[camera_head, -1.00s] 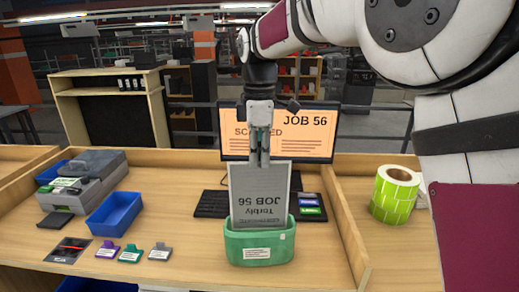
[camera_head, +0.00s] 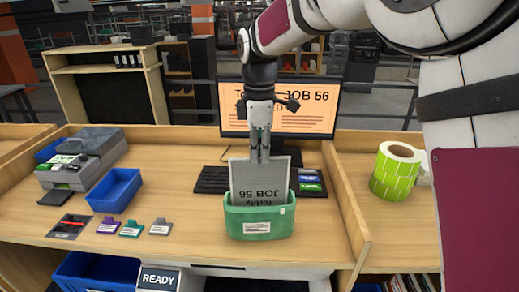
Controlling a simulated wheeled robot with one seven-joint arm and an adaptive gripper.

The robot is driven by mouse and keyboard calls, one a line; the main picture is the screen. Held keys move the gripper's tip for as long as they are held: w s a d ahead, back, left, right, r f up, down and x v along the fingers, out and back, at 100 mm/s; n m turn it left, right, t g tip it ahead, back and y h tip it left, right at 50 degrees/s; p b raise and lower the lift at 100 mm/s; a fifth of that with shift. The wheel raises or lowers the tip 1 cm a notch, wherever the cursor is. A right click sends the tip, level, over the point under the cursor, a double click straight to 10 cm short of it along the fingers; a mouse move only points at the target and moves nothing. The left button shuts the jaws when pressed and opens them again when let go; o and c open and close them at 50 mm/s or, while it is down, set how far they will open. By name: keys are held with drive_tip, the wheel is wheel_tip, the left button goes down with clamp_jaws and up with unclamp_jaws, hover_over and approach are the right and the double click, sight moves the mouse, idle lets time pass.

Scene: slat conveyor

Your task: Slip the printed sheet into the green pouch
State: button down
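The printed sheet (camera_head: 259,180) is grey, with upside-down text including "JOB 56". It stands nearly upright at the green pouch (camera_head: 285,222), its lower part hidden behind the pouch's front wall. The pouch is an open-topped green holder with a white label, standing on the bench near its front edge. My gripper (camera_head: 260,158) points down above the pouch, with its narrow fingertips at the middle of the sheet's top edge. It appears shut on the sheet, though the contact is small in this view.
A monitor (camera_head: 305,118) and keyboard (camera_head: 212,180) stand behind the pouch. A blue tray (camera_head: 115,190), a grey machine (camera_head: 82,158) and several small coloured tags (camera_head: 132,229) lie left. A green label roll (camera_head: 396,172) stands right, beyond a wooden divider (camera_head: 347,205).

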drive_tip(key=c, duration=1.7)
unclamp_jaws()
drive_tip(key=shift+r, duration=0.15)
drive_tip(key=shift+r+p, duration=0.45)
drive_tip(key=shift+r, duration=3.4)
